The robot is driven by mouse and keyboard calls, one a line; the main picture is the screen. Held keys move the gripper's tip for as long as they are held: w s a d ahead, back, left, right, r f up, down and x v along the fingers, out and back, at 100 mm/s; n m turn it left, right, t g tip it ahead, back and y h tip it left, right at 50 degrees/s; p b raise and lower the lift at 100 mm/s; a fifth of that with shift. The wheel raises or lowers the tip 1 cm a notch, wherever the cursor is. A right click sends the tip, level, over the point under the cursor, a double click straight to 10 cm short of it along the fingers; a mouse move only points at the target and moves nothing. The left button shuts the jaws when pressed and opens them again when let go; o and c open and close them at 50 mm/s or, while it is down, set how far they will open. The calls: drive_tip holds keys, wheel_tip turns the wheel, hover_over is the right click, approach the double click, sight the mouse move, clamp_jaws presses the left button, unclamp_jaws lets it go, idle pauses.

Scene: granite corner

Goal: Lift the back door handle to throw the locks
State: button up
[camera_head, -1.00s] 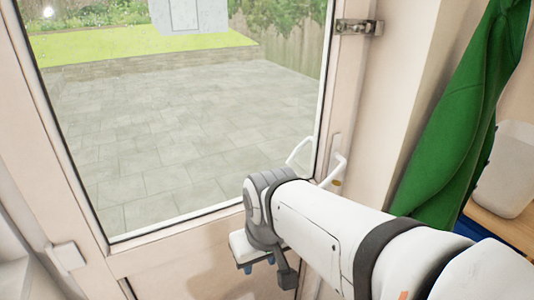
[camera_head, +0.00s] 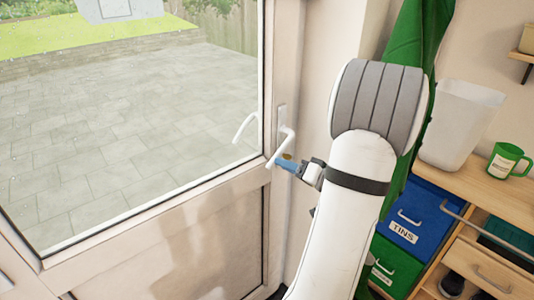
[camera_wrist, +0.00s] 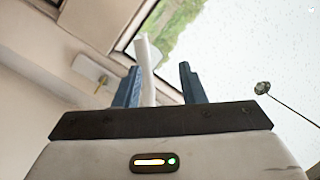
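The white back door handle (camera_head: 281,147) is on the right side of the door frame, beside the glass. Its lever slopes down to the left in the head view. My gripper (camera_head: 284,163), with blue fingertips, is at the lever's lower end. In the wrist view the gripper (camera_wrist: 160,85) is open, and the white lever (camera_wrist: 145,65) stands between its two blue fingers, closer to the left one. I cannot tell whether it touches that finger. A brass-coloured lock part (camera_wrist: 101,84) shows on a white plate left of the fingers. The door looks shut.
A wooden unit (camera_head: 462,182) with a blue TINS drawer (camera_head: 410,210), a green drawer (camera_head: 393,262), a white bin (camera_head: 458,122) and a green mug (camera_head: 507,160) stands at right.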

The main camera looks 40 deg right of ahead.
sight(281, 155)
drive_tip(key=shift+m+t+h, duration=0.3)
drive_tip(key=shift+t+h, duration=0.2)
drive_tip(key=shift+h, duration=0.3)
drive_tip(key=w, duration=0.1)
drive_tip(key=w+d+p, duration=0.1)
drive_tip(key=w, duration=0.2)
drive_tip(key=shift+w+d+r+p, duration=0.15)
drive_tip(key=shift+w+d+p, duration=0.25)
drive_tip(key=shift+w+a, duration=0.15)
drive_tip(key=shift+w, duration=0.65)
drive_tip(key=shift+s, duration=0.1)
clamp_jaws()
